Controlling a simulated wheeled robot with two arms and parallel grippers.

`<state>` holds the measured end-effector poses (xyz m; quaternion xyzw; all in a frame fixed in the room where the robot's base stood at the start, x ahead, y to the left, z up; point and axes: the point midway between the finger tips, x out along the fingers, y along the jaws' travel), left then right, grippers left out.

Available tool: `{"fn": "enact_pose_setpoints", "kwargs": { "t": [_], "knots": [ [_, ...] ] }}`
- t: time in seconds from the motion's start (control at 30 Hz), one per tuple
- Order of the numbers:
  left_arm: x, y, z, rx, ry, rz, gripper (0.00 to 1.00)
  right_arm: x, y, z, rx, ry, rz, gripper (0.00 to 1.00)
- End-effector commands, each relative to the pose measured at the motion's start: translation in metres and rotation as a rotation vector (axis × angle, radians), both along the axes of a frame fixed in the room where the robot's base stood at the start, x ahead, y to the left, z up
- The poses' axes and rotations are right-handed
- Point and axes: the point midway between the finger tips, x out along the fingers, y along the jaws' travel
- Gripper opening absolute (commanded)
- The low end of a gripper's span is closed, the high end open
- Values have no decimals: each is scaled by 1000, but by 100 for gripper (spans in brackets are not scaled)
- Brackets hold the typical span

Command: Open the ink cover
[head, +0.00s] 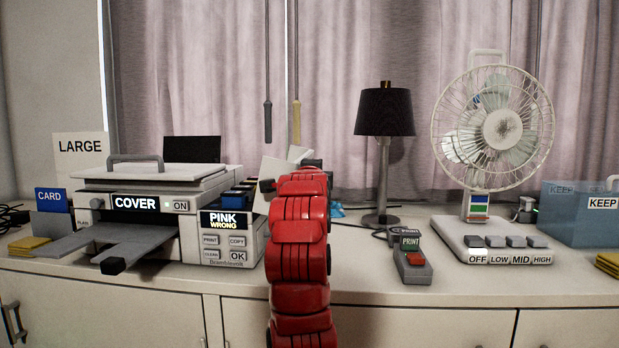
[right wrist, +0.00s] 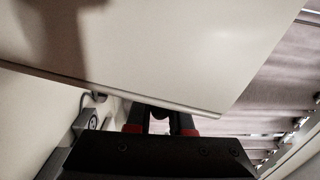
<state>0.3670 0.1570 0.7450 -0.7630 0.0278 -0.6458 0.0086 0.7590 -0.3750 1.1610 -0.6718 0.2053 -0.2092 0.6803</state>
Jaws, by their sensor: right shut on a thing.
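The printer (head: 150,185) stands at the left of the counter, with its display reading PINK WRONG. A pale panel that looks like the ink cover (head: 274,170) stands tilted up at the printer's right end, partly behind my red right arm. Dark ink cartridges (head: 240,190) show beside it. In the right wrist view the cover (right wrist: 190,50) fills the upper part as a broad cream panel. My left gripper is not in view.
A black lamp (head: 383,115) and a grey remote (head: 411,258) stand right of my arm. A fan (head: 500,130) and a blue box (head: 577,220) are farther right. The counter's front middle is clear.

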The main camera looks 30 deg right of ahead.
Motion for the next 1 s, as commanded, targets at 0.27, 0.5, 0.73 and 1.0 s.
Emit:
{"fn": "enact_pose_setpoints", "kwargs": {
  "t": [0.27,0.5,0.73,1.0],
  "knots": [
    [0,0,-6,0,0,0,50,-1,-2,-5,31,-20,1,0],
    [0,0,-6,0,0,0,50,-1,-2,-5,31,-21,1,47],
    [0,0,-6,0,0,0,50,-2,-2,-4,31,-21,0,47],
    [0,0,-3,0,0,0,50,-21,12,-3,28,-23,1,47]
  ]
}}
